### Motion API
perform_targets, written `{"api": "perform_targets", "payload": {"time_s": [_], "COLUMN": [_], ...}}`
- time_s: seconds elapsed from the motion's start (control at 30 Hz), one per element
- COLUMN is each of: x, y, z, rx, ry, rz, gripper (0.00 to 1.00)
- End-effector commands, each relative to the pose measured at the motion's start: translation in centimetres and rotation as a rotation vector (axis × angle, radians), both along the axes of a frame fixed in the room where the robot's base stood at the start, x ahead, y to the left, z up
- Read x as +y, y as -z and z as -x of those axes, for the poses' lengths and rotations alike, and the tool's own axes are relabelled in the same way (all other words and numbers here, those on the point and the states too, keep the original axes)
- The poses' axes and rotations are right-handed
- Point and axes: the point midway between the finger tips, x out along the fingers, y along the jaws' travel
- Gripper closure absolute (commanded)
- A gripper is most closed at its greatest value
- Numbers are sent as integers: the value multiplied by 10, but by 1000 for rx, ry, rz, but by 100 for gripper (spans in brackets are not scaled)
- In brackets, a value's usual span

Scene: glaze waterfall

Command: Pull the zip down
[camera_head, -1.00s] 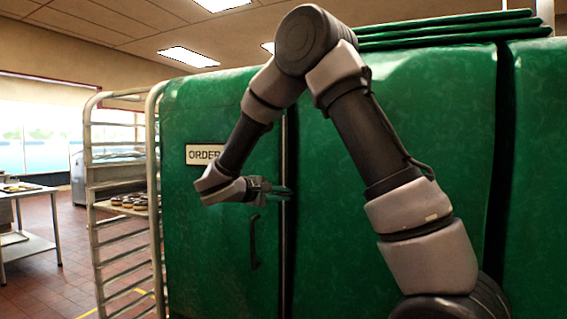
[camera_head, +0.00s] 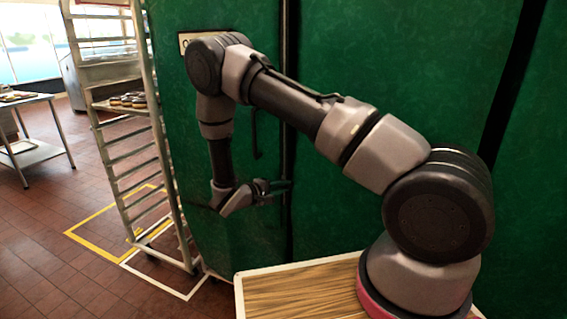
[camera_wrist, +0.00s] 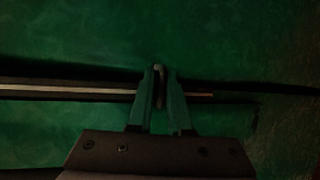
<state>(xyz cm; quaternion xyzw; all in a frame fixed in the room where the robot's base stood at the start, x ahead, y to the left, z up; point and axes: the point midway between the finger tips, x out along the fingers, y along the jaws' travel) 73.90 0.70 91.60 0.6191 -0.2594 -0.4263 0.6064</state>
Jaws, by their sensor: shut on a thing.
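The zip (camera_head: 289,100) is a dark vertical line down the front of a green cover (camera_head: 380,70). My gripper (camera_head: 282,190) is low on the cover at this line. In the wrist view the zip strip (camera_wrist: 60,92) runs across the picture, and the fingers of my gripper (camera_wrist: 160,100) are shut on a small thin zip pull (camera_wrist: 158,88) between them. Metallic teeth show on the strip left of the fingers. To the right the line is dark and thin.
A metal rack (camera_head: 130,130) with a tray of round pastries (camera_head: 127,100) stands left of the cover. A dark handle (camera_head: 255,135) hangs on the cover, left of the zip. A steel table (camera_head: 40,150) stands far left. Tiled floor with yellow and white markings lies between.

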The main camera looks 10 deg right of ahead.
Motion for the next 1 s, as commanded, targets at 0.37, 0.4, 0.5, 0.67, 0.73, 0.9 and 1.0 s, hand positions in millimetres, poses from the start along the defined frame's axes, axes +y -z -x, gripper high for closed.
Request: {"api": "perform_targets", "payload": {"time_s": [0.37,0.4,0.5,0.67,0.73,0.9,1.0], "x": [1,1,1,1,1,2,1], "y": [62,65,68,69,69,68,68], "z": [-1,-1,-1,-1,-1,-2,-1], "rx": [0,0,0,0,0,-1,-1], "ry": [-3,-3,-3,-3,-3,-2,-3], "rz": [-3,-3,-3,-3,-3,-3,-2], "gripper": [100,100,100,100,100,68,59]}}
